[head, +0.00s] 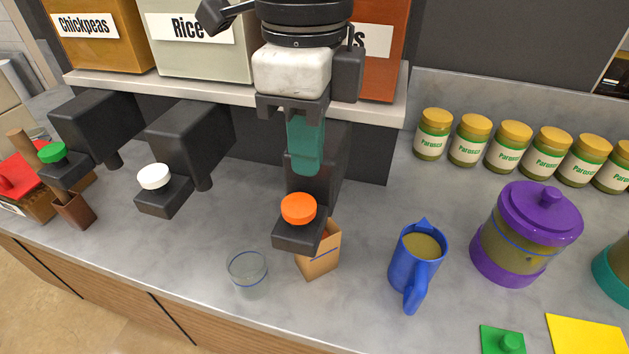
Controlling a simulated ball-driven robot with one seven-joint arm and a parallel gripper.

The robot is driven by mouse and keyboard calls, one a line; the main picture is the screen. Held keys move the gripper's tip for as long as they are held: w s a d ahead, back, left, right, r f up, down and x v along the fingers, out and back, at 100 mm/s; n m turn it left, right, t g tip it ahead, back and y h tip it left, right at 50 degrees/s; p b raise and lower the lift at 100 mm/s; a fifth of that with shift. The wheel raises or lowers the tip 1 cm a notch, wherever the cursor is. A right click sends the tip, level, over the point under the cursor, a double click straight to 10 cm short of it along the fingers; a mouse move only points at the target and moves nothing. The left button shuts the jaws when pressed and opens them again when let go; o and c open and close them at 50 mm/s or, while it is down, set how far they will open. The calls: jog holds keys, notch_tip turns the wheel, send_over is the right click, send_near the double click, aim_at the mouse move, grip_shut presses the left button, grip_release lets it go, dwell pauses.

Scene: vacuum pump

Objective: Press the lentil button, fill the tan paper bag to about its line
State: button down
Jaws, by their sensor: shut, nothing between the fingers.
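The tan paper bag (319,262) stands on the counter below the right dispenser, partly hidden by the dispenser's button arm. A blue line runs across its front. The orange button (298,208) sits on that dispenser, under an orange-brown bin (376,65) whose label is mostly hidden by my arm; only a final "s" shows. My gripper (306,172) is shut and empty, with its teal fingers pointing down, and appears above and behind the orange button in the picture. I cannot tell the gap between them. The bag's contents are hidden.
The Rice dispenser has a white button (153,176); the Chickpeas dispenser has a green button (52,152). A clear glass (247,274) stands left of the bag.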

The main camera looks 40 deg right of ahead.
notch_tip(320, 180, up, 6)
jog(key=shift+d+f, duration=0.15)
jog(key=shift+f, duration=0.05)
dwell(0.5)
